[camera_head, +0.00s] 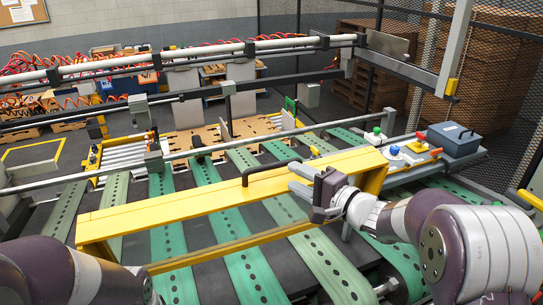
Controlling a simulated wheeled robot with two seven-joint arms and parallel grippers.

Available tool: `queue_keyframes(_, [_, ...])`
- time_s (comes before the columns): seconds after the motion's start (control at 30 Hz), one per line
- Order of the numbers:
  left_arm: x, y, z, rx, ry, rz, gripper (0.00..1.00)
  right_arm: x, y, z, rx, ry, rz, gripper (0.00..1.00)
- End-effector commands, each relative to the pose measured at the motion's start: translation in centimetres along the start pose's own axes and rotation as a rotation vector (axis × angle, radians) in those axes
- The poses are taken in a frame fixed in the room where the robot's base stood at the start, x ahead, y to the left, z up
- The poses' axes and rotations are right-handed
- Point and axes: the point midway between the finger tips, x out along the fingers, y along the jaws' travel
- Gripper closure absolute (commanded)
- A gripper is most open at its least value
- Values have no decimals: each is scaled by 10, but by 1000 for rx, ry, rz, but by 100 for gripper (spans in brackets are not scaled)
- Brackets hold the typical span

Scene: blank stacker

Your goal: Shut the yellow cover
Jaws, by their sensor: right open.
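The yellow cover (180,209) is a long yellow frame that runs across the middle of the view, raised over the green perforated belts. A dark bar handle (270,168) is fixed on its top edge, right of the middle. My right gripper (298,178) is at the right part of the cover, just right of the handle, with its fingers pointing left. Its fingers are apart and hold nothing. I cannot tell whether it touches the cover. My left arm shows at the bottom left, but its gripper is not in view.
Green belts (240,270) run under and in front of the cover. A control panel with coloured buttons (394,150) and a grey box (453,138) stand at the right. Metal rails (190,62) cross above the machine behind. Brown stacks (480,70) stand behind a mesh fence.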

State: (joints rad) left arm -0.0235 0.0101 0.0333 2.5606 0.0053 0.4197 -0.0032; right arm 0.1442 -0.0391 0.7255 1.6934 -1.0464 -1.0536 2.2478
Motion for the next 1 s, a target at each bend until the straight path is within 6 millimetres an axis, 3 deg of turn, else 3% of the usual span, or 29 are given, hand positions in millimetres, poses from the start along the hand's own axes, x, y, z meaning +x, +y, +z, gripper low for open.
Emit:
queue_keyframes(0.03, [-13,0,-2,0,0,0,57,14,-7,1,2,-5,1,59])
queue_keyframes(0.1, [-20,0,-2,0,0,0,57,30,-6,1,1,-3,2,59])
queue_keyframes(0.3, [-31,0,-4,0,0,0,57,61,-3,0,0,-1,1,59])
queue_keyframes(0.73, [-33,0,-4,0,0,0,57,72,0,0,-1,1,0,59])
queue_keyframes(0.87, [-33,0,-4,0,0,0,57,72,0,0,-1,1,0,100])
queue_keyframes(1.0, [-33,0,-4,0,0,0,57,72,0,0,-1,0,0,100])
